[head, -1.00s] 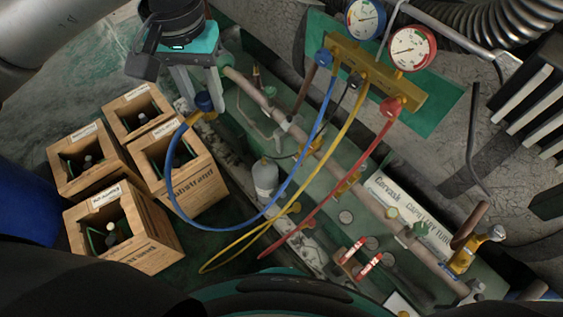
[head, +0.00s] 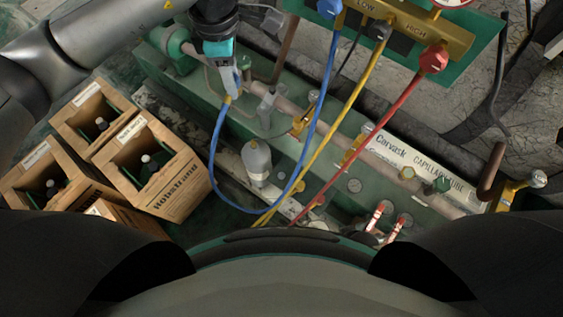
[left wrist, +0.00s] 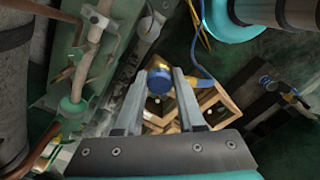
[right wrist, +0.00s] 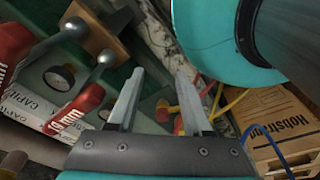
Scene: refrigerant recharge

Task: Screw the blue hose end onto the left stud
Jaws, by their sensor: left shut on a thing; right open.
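My left gripper (head: 229,88) is shut on the blue hose end (left wrist: 159,80), which sits between the fingertips in the left wrist view. In the head view the fingers mostly hide that end. The blue hose (head: 213,160) hangs from it in a loop and rises to the gauge manifold (head: 405,28). The held end is above the green unit, left of a brass fitting (head: 300,122) on the pipe. I cannot tell which fitting is the left stud. My right gripper (right wrist: 157,85) is open and empty in the right wrist view, and is not seen in the head view.
Wooden crates with bottles (head: 185,168) stand at the left. Yellow (head: 345,108) and red hoses (head: 385,112) hang from the manifold. Red-handled tools (head: 374,218) lie near the front of the green unit.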

